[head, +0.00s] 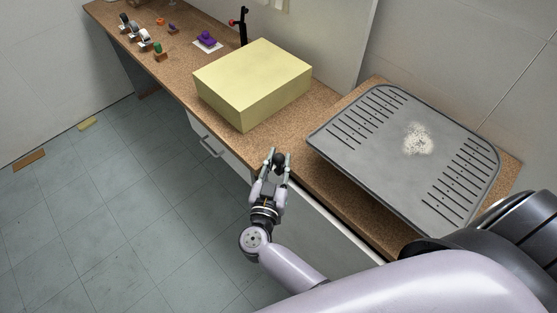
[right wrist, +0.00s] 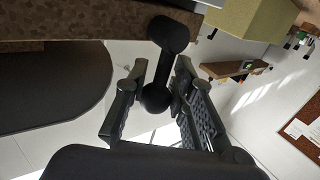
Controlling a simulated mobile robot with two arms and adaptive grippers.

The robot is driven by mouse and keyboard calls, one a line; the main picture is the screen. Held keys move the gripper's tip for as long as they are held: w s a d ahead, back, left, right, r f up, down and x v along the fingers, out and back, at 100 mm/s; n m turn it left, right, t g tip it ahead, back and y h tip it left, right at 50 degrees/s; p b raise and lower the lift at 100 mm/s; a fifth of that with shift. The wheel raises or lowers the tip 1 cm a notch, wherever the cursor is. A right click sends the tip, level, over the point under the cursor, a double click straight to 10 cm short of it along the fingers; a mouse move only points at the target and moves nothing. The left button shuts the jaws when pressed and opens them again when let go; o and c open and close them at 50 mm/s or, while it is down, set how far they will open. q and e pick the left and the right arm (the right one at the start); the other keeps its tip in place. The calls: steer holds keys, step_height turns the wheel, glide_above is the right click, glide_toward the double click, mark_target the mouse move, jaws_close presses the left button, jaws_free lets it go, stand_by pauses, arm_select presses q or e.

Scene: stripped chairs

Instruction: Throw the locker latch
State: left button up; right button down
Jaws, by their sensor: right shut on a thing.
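The latch is a black lever with a rounded knob (right wrist: 157,97) at its near end and a thicker rounded end (right wrist: 170,35) by the edge of the brown counter. In the head view its dark knob (head: 280,159) shows at the counter's front edge. My right gripper (head: 277,160) reaches up to it from the front. In the right wrist view the fingers of my right gripper (right wrist: 156,92) are on either side of the knob, closed on it. The locker's front is mostly hidden from both views. My left gripper is not in view.
A pale yellow box (head: 250,85) stands on the speckled brown counter (head: 262,158). A grey ribbed tray (head: 370,150) with a whitish patch lies to the right. Small items, including a purple one (head: 207,39), stand at the far end. The tiled floor (head: 110,200) at left is mostly clear.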

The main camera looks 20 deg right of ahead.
steer(key=shift+s+d+f+m+t+h+b, duration=0.1)
steer(key=shift+s+f+m+t+h+b, duration=0.25)
steer(key=shift+m+b, duration=0.6)
steer(key=shift+s+d+f+m+t+h+b, duration=0.15)
steer(key=shift+s+m+h+b, duration=0.3)
steer(key=shift+m+b, duration=0.6)
steer(key=shift+s+d+r+m+t+h+b, duration=0.15)
steer(key=shift+m+h+b, duration=0.55)
steer(key=shift+b, duration=0.6)
steer(key=shift+s+d+f+m+t+h+b, duration=0.2)
steer(key=shift+m+h+b, duration=0.3)
steer(key=shift+m+b, duration=0.55)
steer(key=shift+a+r, duration=0.15)
steer(key=c, duration=1.3)
jaws_free()
steer(key=shift+s, duration=0.1)
